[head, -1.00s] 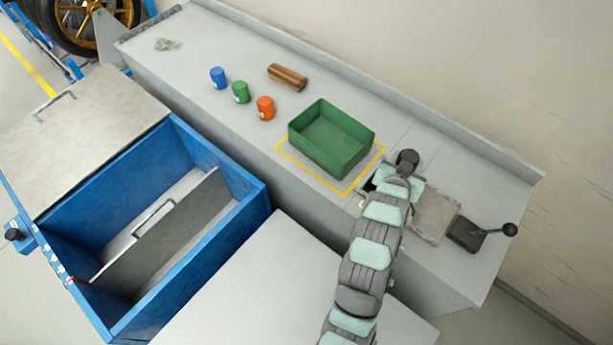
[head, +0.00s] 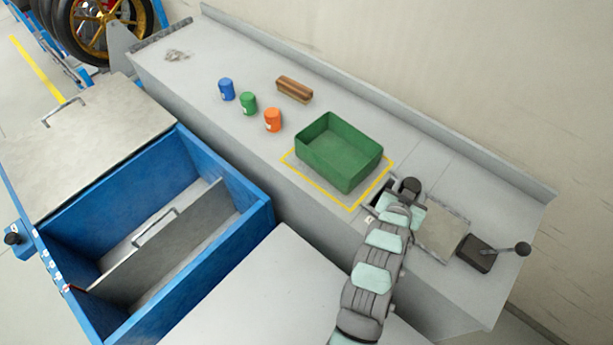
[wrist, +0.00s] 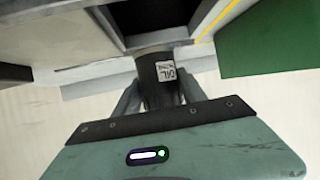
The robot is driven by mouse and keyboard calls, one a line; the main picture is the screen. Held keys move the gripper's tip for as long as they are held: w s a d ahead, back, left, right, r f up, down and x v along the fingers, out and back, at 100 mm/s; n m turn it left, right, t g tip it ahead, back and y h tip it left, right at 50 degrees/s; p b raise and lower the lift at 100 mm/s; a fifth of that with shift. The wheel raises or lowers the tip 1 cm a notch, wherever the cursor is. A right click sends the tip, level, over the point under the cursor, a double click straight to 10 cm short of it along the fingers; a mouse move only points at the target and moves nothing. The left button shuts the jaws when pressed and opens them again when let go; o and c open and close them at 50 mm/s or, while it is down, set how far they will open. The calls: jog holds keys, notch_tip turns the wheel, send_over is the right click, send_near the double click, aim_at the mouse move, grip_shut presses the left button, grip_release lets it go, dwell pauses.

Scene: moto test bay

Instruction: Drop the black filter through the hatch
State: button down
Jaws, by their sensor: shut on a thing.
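The black filter (wrist: 158,68) is a dark cylinder with a white "OIL" label in the wrist view. My gripper (wrist: 157,92) is shut on it, one finger on each side. The dark square hatch opening (wrist: 155,15) lies just beyond the filter's far end in the wrist view. In the head view the hatch opening (head: 380,193) shows as a dark gap in the bench, right of the green tray. My arm's end is over its right side and covers part of it.
An empty green tray (head: 318,158) stands inside a yellow outline beside the hatch. A lever box (head: 478,253) is at right. An open blue bin (head: 240,215) is at left.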

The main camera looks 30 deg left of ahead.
jog(key=c, duration=0.6)
grip_release()
jog(key=shift+s+r, duration=0.1)
jog(key=shift+s, duration=0.05)
jog(key=v, duration=1)
jog(key=shift+s, duration=0.25)
jog(key=shift+r, duration=0.1)
